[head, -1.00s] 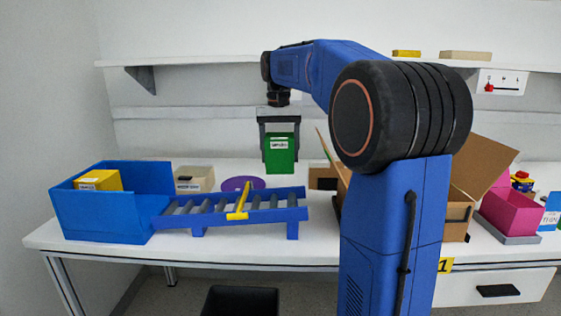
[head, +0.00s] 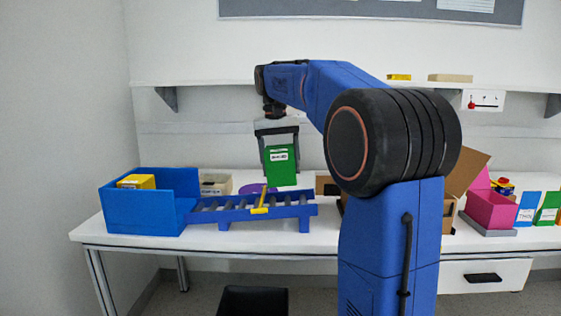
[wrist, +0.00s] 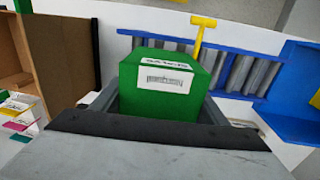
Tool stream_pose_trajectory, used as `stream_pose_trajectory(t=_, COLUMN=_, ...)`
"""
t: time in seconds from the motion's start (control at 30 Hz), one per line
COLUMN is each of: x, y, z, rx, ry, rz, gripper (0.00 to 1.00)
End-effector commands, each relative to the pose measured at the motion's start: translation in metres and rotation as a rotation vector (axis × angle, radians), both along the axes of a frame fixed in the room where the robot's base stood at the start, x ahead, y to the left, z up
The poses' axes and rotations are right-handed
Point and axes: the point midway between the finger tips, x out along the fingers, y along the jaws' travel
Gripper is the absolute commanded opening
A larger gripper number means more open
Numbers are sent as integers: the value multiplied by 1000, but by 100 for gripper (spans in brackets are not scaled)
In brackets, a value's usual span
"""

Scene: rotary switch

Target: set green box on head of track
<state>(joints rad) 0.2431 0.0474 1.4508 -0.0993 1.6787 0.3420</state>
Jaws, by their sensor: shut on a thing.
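My gripper (head: 279,158) is shut on the green box (head: 281,167), which has a white label. It holds the box in the air, slightly tilted, above and behind the right end of the blue roller track (head: 304,210). The wrist view shows the green box (wrist: 160,92) between the jaws, with the track (wrist: 240,36) beyond it. The track slopes down to the left, to the blue bin (head: 140,213).
A yellow box (head: 137,182) is in the blue bin. Behind the track are a beige box (head: 215,185) and a purple disc (head: 252,189). An open cardboard box (head: 468,172) and a pink bin (head: 490,210) are to the right. A shelf (head: 200,85) runs above.

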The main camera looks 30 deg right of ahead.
Motion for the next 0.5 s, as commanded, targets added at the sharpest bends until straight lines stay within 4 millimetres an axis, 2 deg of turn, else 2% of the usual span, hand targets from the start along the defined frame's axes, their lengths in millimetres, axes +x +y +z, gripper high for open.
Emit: stream_pose_trajectory(t=0.5, x=-3, y=-4, z=-42, rx=0, ry=0, rz=0, gripper=37)
